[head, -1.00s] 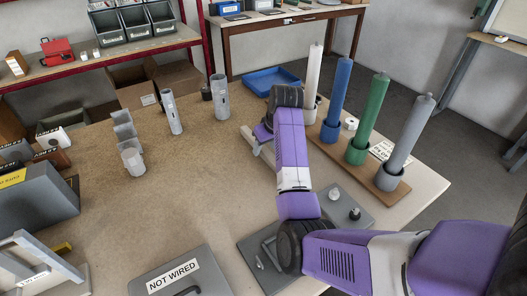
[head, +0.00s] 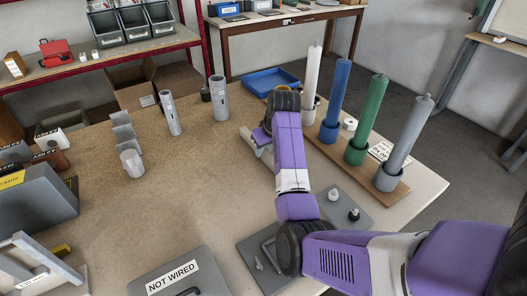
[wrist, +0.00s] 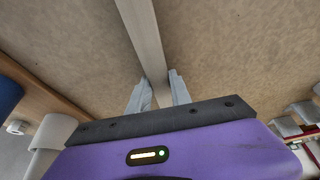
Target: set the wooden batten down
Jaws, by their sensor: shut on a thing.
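The wooden batten (wrist: 143,35) is a long, pale, straight bar. In the wrist view it runs from the top edge down between the two light fingers of my gripper (wrist: 159,88), which is shut on it. In the head view a short pale length of the batten (head: 250,143) shows left of my arm; the rest is hidden behind the arm. It is low over the brown tabletop (head: 205,185). I cannot tell whether it touches the surface.
A wooden rack with white, blue, green and grey rolls (head: 403,135) stands close on the right. A blue tray (head: 268,80) lies behind. Grey tubes (head: 219,98) stand to the left. A grey "NOT WIRED" case (head: 172,275) is in front. The table's middle left is clear.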

